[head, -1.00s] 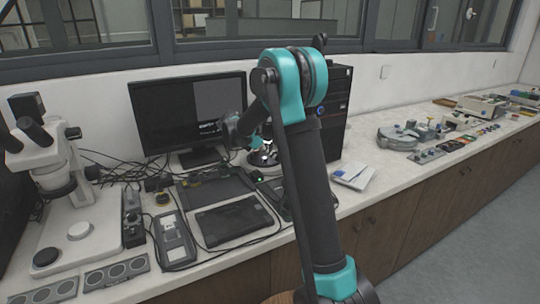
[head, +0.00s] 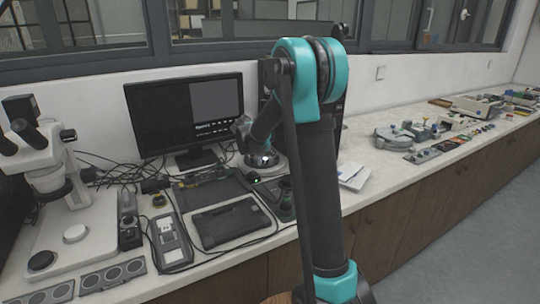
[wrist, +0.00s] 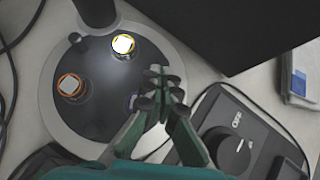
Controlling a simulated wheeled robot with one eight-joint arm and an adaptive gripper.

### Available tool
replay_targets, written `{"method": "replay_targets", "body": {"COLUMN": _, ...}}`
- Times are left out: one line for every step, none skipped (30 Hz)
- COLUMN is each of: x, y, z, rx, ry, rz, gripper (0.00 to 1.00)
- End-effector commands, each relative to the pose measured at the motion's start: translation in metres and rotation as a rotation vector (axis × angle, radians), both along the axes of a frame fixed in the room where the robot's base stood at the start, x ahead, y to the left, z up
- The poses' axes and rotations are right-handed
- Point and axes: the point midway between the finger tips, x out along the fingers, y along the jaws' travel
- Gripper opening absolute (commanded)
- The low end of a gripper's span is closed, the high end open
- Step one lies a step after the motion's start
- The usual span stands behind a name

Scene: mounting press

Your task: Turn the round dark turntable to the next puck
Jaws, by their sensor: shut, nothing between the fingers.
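The round dark turntable (wrist: 98,88) fills the upper left of the wrist view, inside a pale round rim. On it stand a puck with an orange ring (wrist: 70,85) at the left and a puck with a bright yellow ring (wrist: 122,44) at the top. A third, bluish puck (wrist: 134,101) is partly hidden beside my fingers. My gripper (wrist: 161,78) is shut and empty, its fingertips over the right part of the turntable. Whether they touch it, I cannot tell. In the head view, my arm hides my fingers.
A dark control box with a round knob marked OFF (wrist: 235,140) sits right of my gripper. A post (wrist: 95,12) rises at the turntable's far edge. In the head view, a monitor (head: 185,115), a microscope (head: 45,165) and cables crowd the bench. A white booklet (head: 354,176) lies to the right.

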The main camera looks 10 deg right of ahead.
Motion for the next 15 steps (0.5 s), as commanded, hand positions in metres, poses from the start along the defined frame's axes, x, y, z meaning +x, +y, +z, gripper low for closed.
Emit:
{"method": "replay_targets", "body": {"x": 0.0004, "y": -0.0023, "z": -0.0001, "rx": 0.002, "ry": 0.000, "rz": 0.020, "gripper": 0.00}}
{"method": "replay_targets", "body": {"x": 0.0012, "y": -0.0026, "z": -0.0001, "rx": 0.002, "ry": 0.000, "rz": 0.033, "gripper": 0.00}}
{"method": "replay_targets", "body": {"x": 0.0026, "y": -0.0027, "z": -0.0001, "rx": 0.002, "ry": 0.000, "rz": 0.030, "gripper": 0.00}}
{"method": "replay_targets", "body": {"x": 0.0032, "y": -0.0032, "z": -0.0001, "rx": 0.001, "ry": 0.000, "rz": 0.029, "gripper": 0.00}}
{"method": "replay_targets", "body": {"x": 0.0038, "y": -0.0037, "z": -0.0002, "rx": 0.001, "ry": 0.000, "rz": 0.029, "gripper": 0.00}}
{"method": "replay_targets", "body": {"x": 0.0045, "y": -0.0045, "z": -0.0001, "rx": 0.001, "ry": 0.000, "rz": 0.029, "gripper": 0.00}}
{"method": "replay_targets", "body": {"x": 0.0050, "y": -0.0050, "z": -0.0001, "rx": 0.001, "ry": 0.000, "rz": 0.029, "gripper": 0.00}}
{"method": "replay_targets", "body": {"x": 0.0055, "y": -0.0055, "z": -0.0001, "rx": 0.001, "ry": 0.000, "rz": 0.029, "gripper": 0.00}}
{"method": "replay_targets", "body": {"x": 0.0063, "y": -0.0062, "z": -0.0001, "rx": 0.001, "ry": 0.000, "rz": 0.028, "gripper": 0.00}}
{"method": "replay_targets", "body": {"x": 0.0068, "y": -0.0067, "z": -0.0001, "rx": 0.001, "ry": 0.000, "rz": 0.028, "gripper": 0.00}}
{"method": "replay_targets", "body": {"x": 0.0073, "y": -0.0072, "z": -0.0001, "rx": 0.001, "ry": 0.000, "rz": 0.028, "gripper": 0.00}}
{"method": "replay_targets", "body": {"x": 0.0079, "y": -0.0078, "z": -0.0001, "rx": 0.001, "ry": 0.000, "rz": 0.028, "gripper": 0.00}}
{"method": "replay_targets", "body": {"x": 0.0084, "y": -0.0081, "z": -0.0001, "rx": 0.001, "ry": 0.000, "rz": 0.028, "gripper": 0.00}}
{"method": "replay_targets", "body": {"x": 0.0088, "y": -0.0086, "z": 0.0000, "rx": 0.001, "ry": 0.000, "rz": 0.028, "gripper": 0.00}}
{"method": "replay_targets", "body": {"x": 0.0094, "y": -0.0091, "z": -0.0001, "rx": 0.001, "ry": 0.000, "rz": 0.028, "gripper": 0.00}}
